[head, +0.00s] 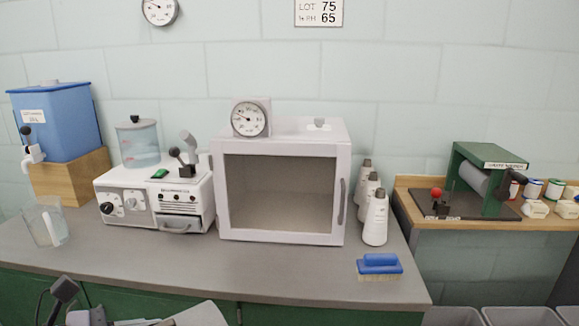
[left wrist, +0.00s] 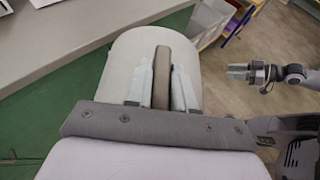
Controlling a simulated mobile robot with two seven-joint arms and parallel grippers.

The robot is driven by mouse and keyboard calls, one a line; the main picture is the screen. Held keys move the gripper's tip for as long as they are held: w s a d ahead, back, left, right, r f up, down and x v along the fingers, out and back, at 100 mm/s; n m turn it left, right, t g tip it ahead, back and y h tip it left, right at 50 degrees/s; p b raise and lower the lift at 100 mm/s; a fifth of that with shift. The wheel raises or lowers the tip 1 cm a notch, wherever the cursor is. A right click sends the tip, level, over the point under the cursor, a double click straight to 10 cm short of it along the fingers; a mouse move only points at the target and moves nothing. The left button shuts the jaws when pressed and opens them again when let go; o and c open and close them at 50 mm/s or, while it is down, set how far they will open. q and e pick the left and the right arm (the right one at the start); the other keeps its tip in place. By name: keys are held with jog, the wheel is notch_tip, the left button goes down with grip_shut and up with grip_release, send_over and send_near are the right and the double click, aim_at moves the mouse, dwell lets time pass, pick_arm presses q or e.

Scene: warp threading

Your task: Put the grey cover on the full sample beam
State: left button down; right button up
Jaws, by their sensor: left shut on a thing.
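My left gripper (left wrist: 162,72) is shut on the brown-grey handle (left wrist: 162,88) of a pale grey, rounded cover (left wrist: 212,88). The cover is held beside the counter in the left wrist view. A pale grey piece, probably this cover (head: 202,314), shows at the bottom edge of the head view. On the right bench, a green stand (head: 474,157) carries a grey roller (head: 474,180); I cannot tell whether this is the full sample beam. My right gripper (left wrist: 238,72) is small at the right of the left wrist view, away from the cover; its jaw opening is unclear.
A white cabinet (head: 330,240) with a glass door stands mid-counter. A white machine (head: 125,185) and blue tank (head: 55,125) are left of it. White cones (head: 375,220) and a blue-handled brush (head: 380,266) are right. The front counter strip (head: 270,275) is mostly clear.

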pick_arm(q)
jog(key=shift+d, duration=0.1)
jog(key=shift+d+f+n+t+y, duration=0.2)
jog(key=shift+d+n+t+y, duration=0.1)
jog(key=shift+n+t, duration=0.1)
jog(key=shift+d+n+t+y, duration=0.15)
jog(key=shift+n+t+y, duration=0.35)
jog(key=shift+n+t, duration=0.15)
jog(key=shift+r+n+t+y, duration=0.1)
jog(key=shift+n+t+y, duration=0.45)
jog(key=shift+n+y, duration=0.3)
jog(key=shift+a+r+n+t+y, duration=0.1)
jog(key=shift+a+n+t+y, duration=0.3)
jog(key=shift+a+n+y, duration=0.2)
